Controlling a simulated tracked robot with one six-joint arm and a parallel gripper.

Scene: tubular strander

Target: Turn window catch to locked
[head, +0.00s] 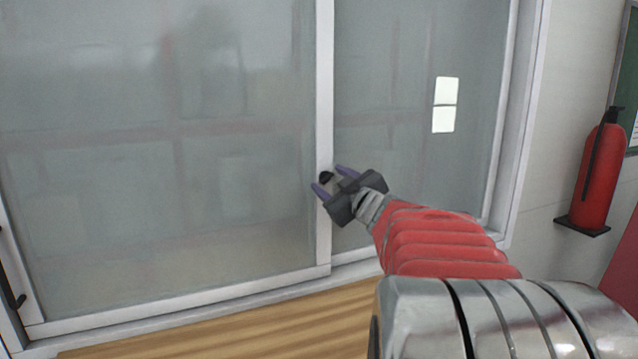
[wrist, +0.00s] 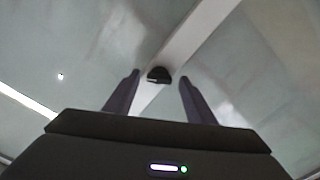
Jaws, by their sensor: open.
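The window catch (head: 326,177) is a small black piece on the pale upright frame between two sliding glass panes. In the wrist view the catch (wrist: 158,75) shows as a dark half-round knob on the pale bar, just beyond the fingertips and between them. My gripper (head: 334,178) is open, with its two purple fingers on either side of the catch in the head view. In the wrist view my gripper (wrist: 158,78) has nothing between its fingers short of the catch. Whether a finger touches the catch cannot be told.
The left glass pane (head: 160,150) and right glass pane (head: 420,70) stand behind the gripper. A red fire extinguisher (head: 599,175) is on a black bracket on the right wall. A wooden surface (head: 230,335) lies below the window. A dark handle (head: 14,290) is at the far left.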

